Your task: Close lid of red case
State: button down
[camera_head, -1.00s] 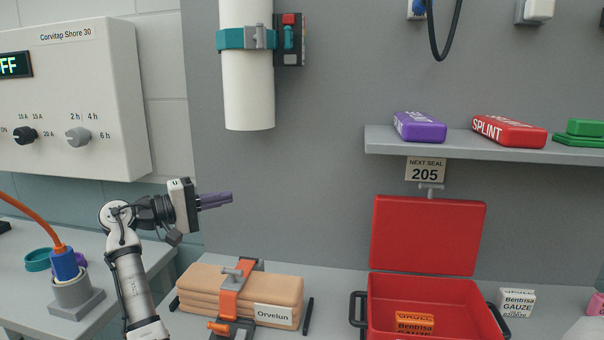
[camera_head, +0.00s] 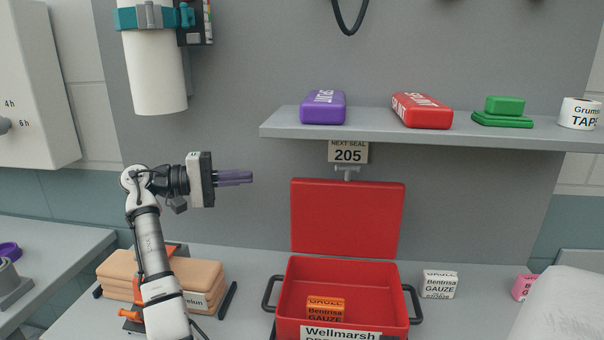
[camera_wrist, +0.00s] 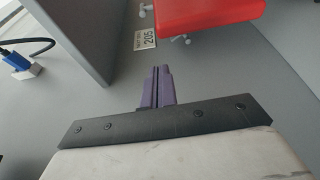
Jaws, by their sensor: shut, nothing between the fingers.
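The red case (camera_head: 400,293) stands on the table in the head view. Its lid (camera_head: 347,218) is open and upright behind it, against the grey panel. An orange gauze box (camera_head: 325,308) lies inside. My gripper (camera_head: 250,177) is shut and empty, left of the lid and slightly above its top edge, pointing right. In the wrist view my purple fingers (camera_wrist: 158,72) are together, with nothing between them. A red surface (camera_wrist: 205,12) at the top of that view appears to be part of the lid, apart from the fingertips.
A shelf (camera_head: 400,133) above the case holds a purple splint pack (camera_head: 323,108), a red splint pack (camera_head: 421,111), green items and tape. A seal sign (camera_head: 348,152) hangs below it. A white gauze box (camera_head: 439,284) stands right of the case; a tan bundle (camera_head: 200,279) lies left.

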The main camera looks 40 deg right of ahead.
jog(key=p+x, duration=0.3)
jog(key=x, duration=0.7)
jog(key=shift+s, duration=0.1)
dwell(0.3)
